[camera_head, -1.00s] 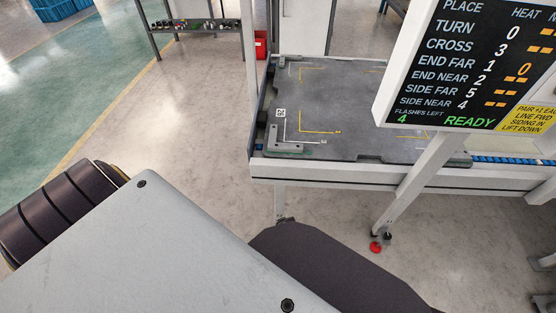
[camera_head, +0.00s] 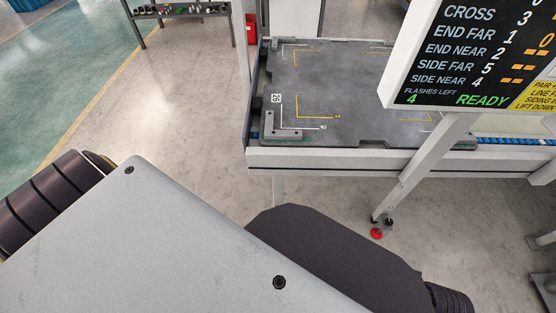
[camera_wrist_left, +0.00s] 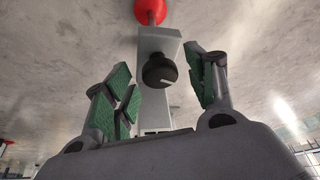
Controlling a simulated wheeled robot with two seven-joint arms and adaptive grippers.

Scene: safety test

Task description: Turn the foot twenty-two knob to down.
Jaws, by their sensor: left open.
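In the left wrist view a round black knob (camera_wrist_left: 160,70) with a pale pointer line sits on a grey leg block (camera_wrist_left: 158,42). A red foot pad (camera_wrist_left: 150,11) shows beyond the block. My left gripper (camera_wrist_left: 166,84) is open, with green-padded fingers on either side of the knob in the picture; I cannot tell contact. In the head view a red pad (camera_head: 376,233) and a small dark part (camera_head: 389,222) are at the bottom of a table leg. No number is readable on the foot. My right gripper is out of view.
A white-framed table (camera_head: 340,160) carries a grey plate (camera_head: 350,95). A sign (camera_head: 475,60) reading READY, with 4 flashes left, hangs in front at right. Open floor lies left of the table.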

